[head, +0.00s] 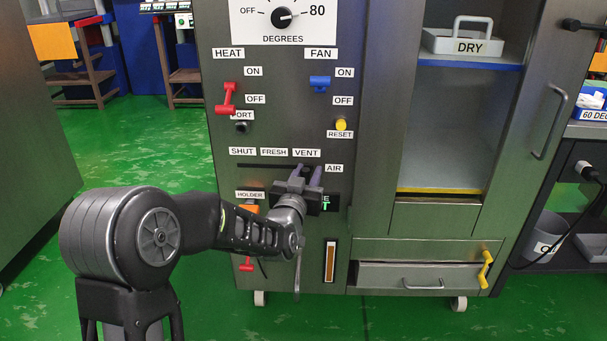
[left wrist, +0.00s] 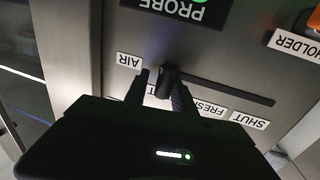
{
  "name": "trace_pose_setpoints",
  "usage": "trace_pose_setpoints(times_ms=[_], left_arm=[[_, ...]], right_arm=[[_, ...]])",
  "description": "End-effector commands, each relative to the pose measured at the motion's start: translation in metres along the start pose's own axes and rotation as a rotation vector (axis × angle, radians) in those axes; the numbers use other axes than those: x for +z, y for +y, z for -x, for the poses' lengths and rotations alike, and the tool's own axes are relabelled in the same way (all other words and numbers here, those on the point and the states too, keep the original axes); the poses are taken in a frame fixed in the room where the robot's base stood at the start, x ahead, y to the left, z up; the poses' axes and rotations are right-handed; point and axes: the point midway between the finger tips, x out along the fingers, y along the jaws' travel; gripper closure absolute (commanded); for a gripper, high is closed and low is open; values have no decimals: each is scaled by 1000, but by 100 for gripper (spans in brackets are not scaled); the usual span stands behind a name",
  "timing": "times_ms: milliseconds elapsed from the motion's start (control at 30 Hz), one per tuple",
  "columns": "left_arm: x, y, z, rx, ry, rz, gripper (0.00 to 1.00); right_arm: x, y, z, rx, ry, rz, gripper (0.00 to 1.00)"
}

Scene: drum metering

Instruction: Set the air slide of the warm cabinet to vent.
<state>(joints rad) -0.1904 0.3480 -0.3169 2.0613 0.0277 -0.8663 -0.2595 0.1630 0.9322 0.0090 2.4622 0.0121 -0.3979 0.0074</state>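The air slide is a dark knob (left wrist: 167,78) on a horizontal slot (head: 262,166) in the cabinet's front panel. The labels SHUT, FRESH and VENT (head: 307,153) run left to right above the slot. In the upside-down left wrist view, the knob is at the slot's AIR-label end, by the partly covered VENT label. My left gripper (head: 306,173) is at the panel below VENT. Its fingers (left wrist: 160,92) are apart, one on each side of the knob, with a gap showing. In the head view the fingers hide the knob. My right gripper is out of view.
Red HEAT switch (head: 227,98), blue FAN switch (head: 320,82) and yellow RESET button (head: 341,124) sit above the slot. An orange holder (head: 250,207) is below left. Right of the panel are an open compartment with a DRY tray (head: 462,41) and a drawer (head: 415,276).

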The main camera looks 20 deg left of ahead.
Motion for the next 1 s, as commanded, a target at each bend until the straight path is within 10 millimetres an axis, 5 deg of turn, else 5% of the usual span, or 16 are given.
trace_pose_setpoints(times_ms=[167, 533, 1000], left_arm=[[0, 1, 0, 2, 1, 0, 58], [-1, -1, 6, -2, 1, 1, 58], [-1, 0, 72, 0, 0, 0, 58]], right_arm=[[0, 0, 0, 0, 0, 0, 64], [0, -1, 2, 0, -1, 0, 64], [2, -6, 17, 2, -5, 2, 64]])
